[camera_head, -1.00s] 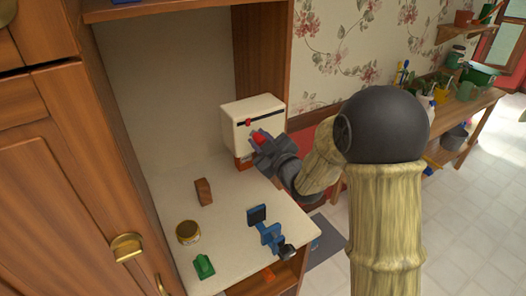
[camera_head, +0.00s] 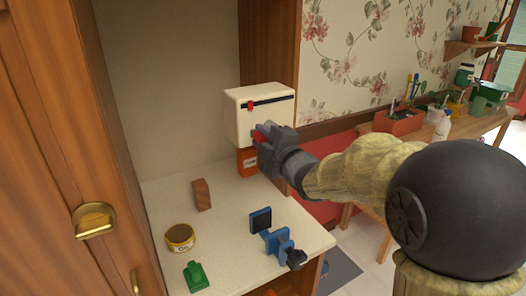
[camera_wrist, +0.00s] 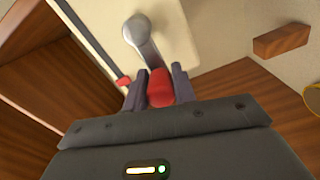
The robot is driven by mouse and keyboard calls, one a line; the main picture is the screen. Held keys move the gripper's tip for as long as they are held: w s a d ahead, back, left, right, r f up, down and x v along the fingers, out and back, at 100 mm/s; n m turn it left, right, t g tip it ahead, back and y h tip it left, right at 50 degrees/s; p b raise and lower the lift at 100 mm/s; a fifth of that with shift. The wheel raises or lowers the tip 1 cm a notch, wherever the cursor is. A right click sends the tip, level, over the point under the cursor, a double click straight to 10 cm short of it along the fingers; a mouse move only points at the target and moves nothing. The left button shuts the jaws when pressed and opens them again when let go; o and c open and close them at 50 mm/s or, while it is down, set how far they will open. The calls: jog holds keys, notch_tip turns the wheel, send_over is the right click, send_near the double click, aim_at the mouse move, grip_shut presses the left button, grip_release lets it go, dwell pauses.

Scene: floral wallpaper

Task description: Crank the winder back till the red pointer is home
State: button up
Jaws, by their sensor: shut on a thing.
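The winder (camera_head: 258,118) is a white box on the far right part of the counter. A dark slot (camera_head: 272,101) runs along the top of its face, and the red pointer (camera_head: 250,105) sits near the slot's left end. The pointer also shows in the wrist view (camera_wrist: 123,82). A grey crank arm (camera_wrist: 141,36) on the face carries a red knob (camera_wrist: 160,90). My gripper (camera_wrist: 160,80) is shut on this knob, with one dark finger on each side. In the head view my gripper (camera_head: 268,136) partly hides the knob and the crank.
An orange-red container (camera_head: 246,162) stands below the winder. A brown block (camera_head: 201,194), a yellow tin (camera_head: 180,237), a green object (camera_head: 195,276) and a blue clamp-like tool (camera_head: 278,243) are on the counter (camera_head: 225,220). The cabinet wall rises on the left.

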jog(key=w+d+f+n+b, duration=0.2)
jog(key=d+f+n+b, duration=0.2)
jog(key=n+b, duration=1.3)
jog(key=shift+w+f+b, duration=0.4)
jog(key=shift+f+b, duration=0.35)
jog(key=shift+b, duration=1.2)
jog(key=shift+d, duration=0.1)
jog(key=shift+r, duration=0.1)
jog(key=o, duration=1)
